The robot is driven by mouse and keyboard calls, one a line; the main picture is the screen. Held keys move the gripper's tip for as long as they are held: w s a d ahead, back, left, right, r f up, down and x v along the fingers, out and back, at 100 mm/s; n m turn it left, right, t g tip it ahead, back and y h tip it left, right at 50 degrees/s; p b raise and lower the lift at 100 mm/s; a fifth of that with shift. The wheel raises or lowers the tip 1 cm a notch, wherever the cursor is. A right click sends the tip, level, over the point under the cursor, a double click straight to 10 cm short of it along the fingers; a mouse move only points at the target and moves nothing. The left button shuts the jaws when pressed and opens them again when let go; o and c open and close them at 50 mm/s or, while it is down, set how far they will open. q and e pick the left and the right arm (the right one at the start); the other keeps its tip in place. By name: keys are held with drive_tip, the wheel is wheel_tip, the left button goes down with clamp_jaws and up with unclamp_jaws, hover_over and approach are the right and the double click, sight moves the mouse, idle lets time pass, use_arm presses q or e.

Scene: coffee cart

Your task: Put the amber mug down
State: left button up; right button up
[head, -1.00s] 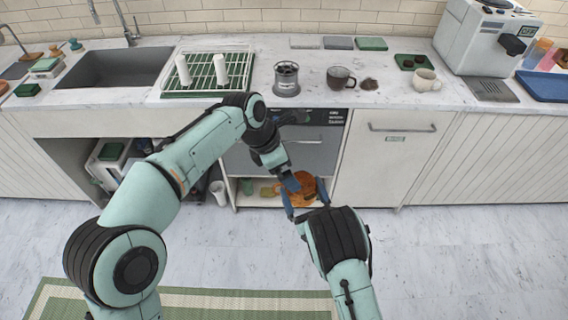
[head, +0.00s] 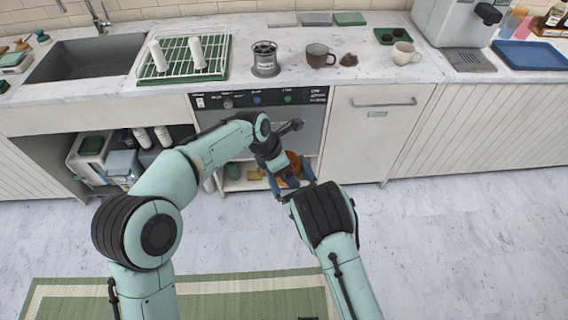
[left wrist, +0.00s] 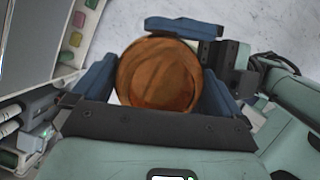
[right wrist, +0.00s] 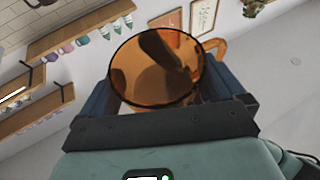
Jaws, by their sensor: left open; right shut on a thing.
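The amber mug (head: 294,162) is see-through orange-brown and shows in part in the head view, in front of the dishwasher and among my fingers. My right gripper (head: 291,180) is shut on it. In the right wrist view the mug (right wrist: 158,72) sits between the blue fingers, its handle to the right. My left gripper (head: 280,172) is open. In the left wrist view its fingers (left wrist: 150,92) stand on both sides of the mug (left wrist: 158,75). I cannot tell whether they touch it. A right-gripper finger shows beyond the mug there.
The counter (head: 345,86) bears a grey canister (head: 264,60), a dark brown mug (head: 319,55), a cream mug (head: 405,53) and a drying rack (head: 205,70). An espresso machine (head: 455,25) stands at the right. The floor (head: 450,220) at the right is clear.

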use_arm(q)
drive_tip(key=shift+c, duration=0.3)
drive_tip(key=c, duration=0.7)
use_arm(e)
drive_tip(key=o, duration=0.7)
